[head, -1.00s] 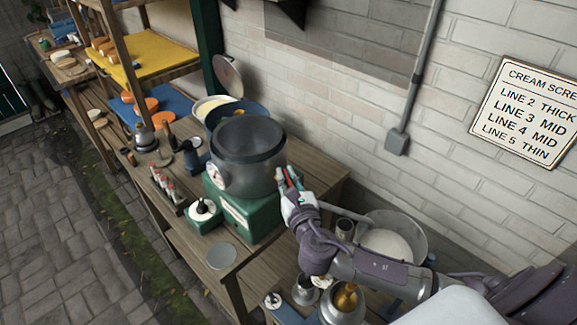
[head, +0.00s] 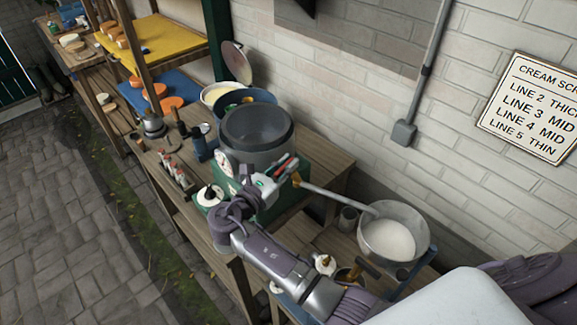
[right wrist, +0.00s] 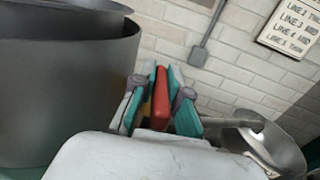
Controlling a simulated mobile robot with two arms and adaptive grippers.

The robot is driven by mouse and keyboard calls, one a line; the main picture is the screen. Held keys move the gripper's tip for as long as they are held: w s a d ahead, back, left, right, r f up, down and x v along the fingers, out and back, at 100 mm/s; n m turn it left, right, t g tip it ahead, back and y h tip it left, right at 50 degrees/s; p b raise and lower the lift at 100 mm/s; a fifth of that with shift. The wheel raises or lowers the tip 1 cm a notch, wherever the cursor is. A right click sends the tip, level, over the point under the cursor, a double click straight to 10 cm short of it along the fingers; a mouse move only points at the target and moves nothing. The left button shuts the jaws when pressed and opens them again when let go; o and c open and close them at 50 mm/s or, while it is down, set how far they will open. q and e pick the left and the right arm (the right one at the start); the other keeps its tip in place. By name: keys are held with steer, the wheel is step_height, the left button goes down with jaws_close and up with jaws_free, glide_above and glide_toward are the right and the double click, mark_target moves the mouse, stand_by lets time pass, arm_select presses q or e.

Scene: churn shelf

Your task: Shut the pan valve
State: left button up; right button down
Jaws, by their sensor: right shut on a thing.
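The grey metal pan (head: 258,155) stands on a green base beside the wall; it also fills the left of the right wrist view (right wrist: 65,85). A pale spout pipe (head: 340,196) runs from near the pan's right side down to a bowl of white liquid (head: 392,240). My right gripper (head: 288,168) is beside the pan's lower right side, at the pipe's upper end. In the right wrist view its teal fingers are shut on a red valve lever (right wrist: 161,98), which stands upright between them. The valve body is mostly hidden. My left gripper is not in view.
A white dial (head: 223,161) is on the pan's side. A rack of small bottles (head: 178,172) and a blue pan (head: 240,102) are left of and behind it. A brick wall with a sign (head: 533,108) closes off the right. Several metal vessels stand below my right arm.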

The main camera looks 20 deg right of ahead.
steer(key=shift+w+a+m+g+h, duration=0.1)
steer(key=shift+w+m+g+h, duration=0.1)
steer(key=shift+m+g+h, duration=0.65)
steer(key=shift+r+m+g+b, duration=0.1)
steer(key=shift+m+g+b, duration=0.2)
steer(key=shift+g, duration=0.45)
steer(key=c, duration=1.2)
jaws_free()
steer(key=shift+t+y, duration=0.25)
steer(key=shift+t, duration=0.05)
